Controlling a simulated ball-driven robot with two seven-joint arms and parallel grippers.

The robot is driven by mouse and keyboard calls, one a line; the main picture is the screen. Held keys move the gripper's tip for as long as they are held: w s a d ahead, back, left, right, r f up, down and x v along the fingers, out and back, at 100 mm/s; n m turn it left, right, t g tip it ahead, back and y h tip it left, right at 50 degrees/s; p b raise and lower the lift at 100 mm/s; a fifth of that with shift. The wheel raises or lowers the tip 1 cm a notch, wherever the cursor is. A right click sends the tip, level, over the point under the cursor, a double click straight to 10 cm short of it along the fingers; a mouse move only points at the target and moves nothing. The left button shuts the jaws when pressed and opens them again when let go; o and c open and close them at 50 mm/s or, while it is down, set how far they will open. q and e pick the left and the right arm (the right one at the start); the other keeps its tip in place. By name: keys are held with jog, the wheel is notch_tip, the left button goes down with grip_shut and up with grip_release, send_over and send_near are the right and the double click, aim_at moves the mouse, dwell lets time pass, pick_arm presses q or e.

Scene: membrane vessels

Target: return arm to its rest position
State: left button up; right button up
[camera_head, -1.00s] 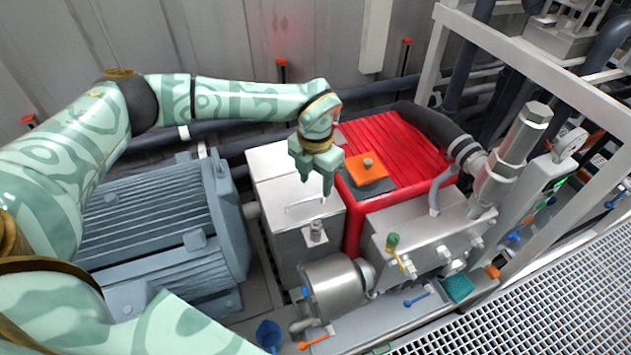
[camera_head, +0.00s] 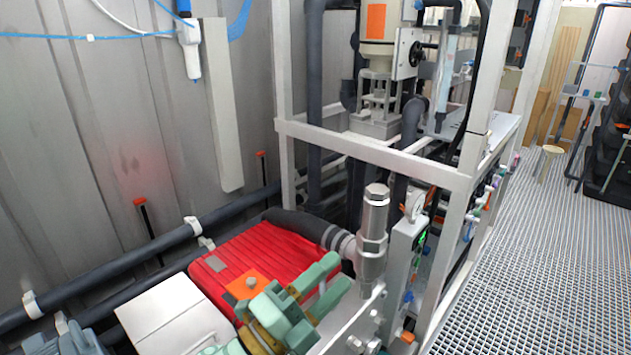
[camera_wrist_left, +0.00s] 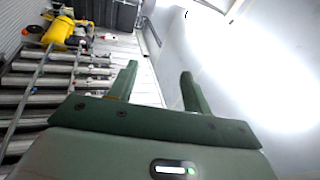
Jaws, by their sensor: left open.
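My left gripper (camera_head: 334,275) shows at the bottom of the head view, pale green, with its two fingers pointing right and up. It is in front of the red ribbed housing (camera_head: 270,252) and covers part of it and the orange block (camera_head: 254,287). I cannot tell how far above them it is. In the left wrist view the two fingers (camera_wrist_left: 158,72) stand apart with nothing between them. The rest of the left arm is mostly out of the head view. My right gripper is not in view.
A metal cylinder (camera_head: 373,235) stands upright just right of the gripper. A white frame (camera_head: 375,152) with pipes rises behind it. A light box (camera_head: 172,318) lies at lower left. The grating floor (camera_head: 540,230) on the right is clear.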

pick_arm(q)
jog(key=a+f+n+t+y, duration=0.1)
jog(key=a+f+n+y, duration=0.4)
jog(key=a+n+y, duration=0.4)
jog(key=a+f+n+t+y, duration=0.1)
jog(key=a+f+n+y, duration=0.4)
jog(key=a+n+y, duration=0.5)
jog(key=s+a+f+n+g+y, duration=0.1)
jog(key=s+a+f+g+y, duration=0.2)
jog(key=s+a+f+g, duration=0.9)
jog(key=s+d+f+h, duration=0.1)
jog(key=s+f, duration=0.2)
jog(key=f, duration=0.6)
jog(key=s+d+f+h+b, duration=0.1)
jog(key=s+d+f, duration=0.1)
jog(key=f, duration=0.7)
jog(key=s+d+f+h, duration=0.1)
jog(key=s+f, duration=0.2)
jog(key=f, duration=0.7)
jog(key=s+f+n+g+h+b, duration=0.1)
jog(key=s+f+n+g+h, duration=0.1)
jog(key=s+f, duration=1.4)
jog(key=s+n+g, duration=0.1)
jog(key=s, duration=0.2)
jog(key=shift+s+n+b, duration=0.3)
jog(key=shift+s+n, duration=0.05)
jog(key=shift+n, duration=0.05)
